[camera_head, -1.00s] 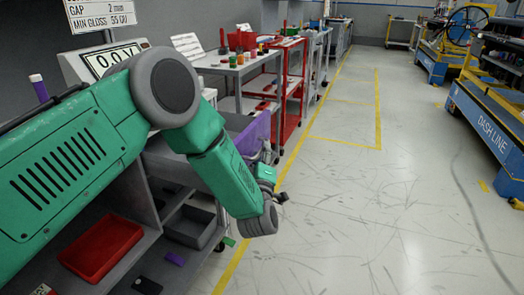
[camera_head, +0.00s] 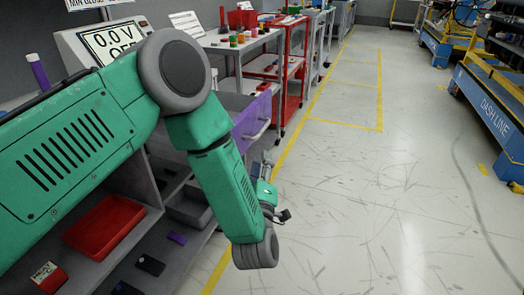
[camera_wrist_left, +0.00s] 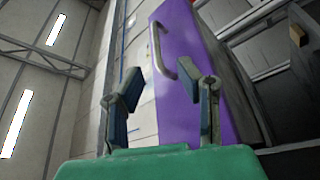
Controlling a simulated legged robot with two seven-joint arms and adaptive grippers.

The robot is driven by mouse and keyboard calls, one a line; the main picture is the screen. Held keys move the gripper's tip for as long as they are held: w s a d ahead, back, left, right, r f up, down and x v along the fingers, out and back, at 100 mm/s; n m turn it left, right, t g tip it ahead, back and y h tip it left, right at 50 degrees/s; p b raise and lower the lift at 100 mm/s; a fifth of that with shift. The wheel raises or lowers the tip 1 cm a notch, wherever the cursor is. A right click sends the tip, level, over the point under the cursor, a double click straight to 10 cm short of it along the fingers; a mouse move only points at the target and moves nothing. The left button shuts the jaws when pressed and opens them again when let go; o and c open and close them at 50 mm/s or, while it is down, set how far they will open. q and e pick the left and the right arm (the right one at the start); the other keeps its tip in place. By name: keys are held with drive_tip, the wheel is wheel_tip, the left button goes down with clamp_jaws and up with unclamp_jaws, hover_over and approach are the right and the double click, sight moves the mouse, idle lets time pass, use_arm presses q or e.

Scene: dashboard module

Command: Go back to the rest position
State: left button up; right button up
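My left arm crosses the left half of the head view, and its green forearm hangs down past the front of the bench. My left gripper (camera_head: 268,165) is partly hidden behind its own wrist in that view. In the left wrist view the left gripper (camera_wrist_left: 165,98) shows its two fingers apart, with nothing between them. Beyond the fingers is a purple drawer front (camera_wrist_left: 185,90) with a metal handle (camera_wrist_left: 160,55). The purple drawer front also shows in the head view (camera_head: 250,122), close to the gripper. My right gripper is not in either view.
A shelf under the bench holds a red tray (camera_head: 103,226) and a grey bin (camera_head: 190,209). A display box (camera_head: 112,40) stands on the bench. A red cart (camera_head: 290,85) stands farther back. The floor to the right is open, up to the blue dash line stand (camera_head: 492,110).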

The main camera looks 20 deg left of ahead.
use_arm(q)
drive_tip(key=shift+s, duration=0.3)
drive_tip(key=s+a+f+m+g+h+p, duration=0.3)
drive_tip(key=s+f+m+g+h+p, duration=0.15)
drive_tip(key=s+f+m+g, duration=0.75)
drive_tip(key=s+a+f+m+g, duration=0.1)
drive_tip(key=s+a+f+g, duration=0.2)
drive_tip(key=s, duration=0.8)
drive_tip(key=s+a+f+m+g+p, duration=0.1)
drive_tip(key=s+a+f+m+g, duration=0.1)
drive_tip(key=s, duration=1)
drive_tip(key=a+f+g, duration=0.1)
drive_tip(key=a+g, duration=0.1)
drive_tip(key=a, duration=0.1)
drive_tip(key=shift+s+h, duration=0.2)
drive_tip(key=shift+h, duration=0.15)
drive_tip(key=shift+w, duration=0.1)
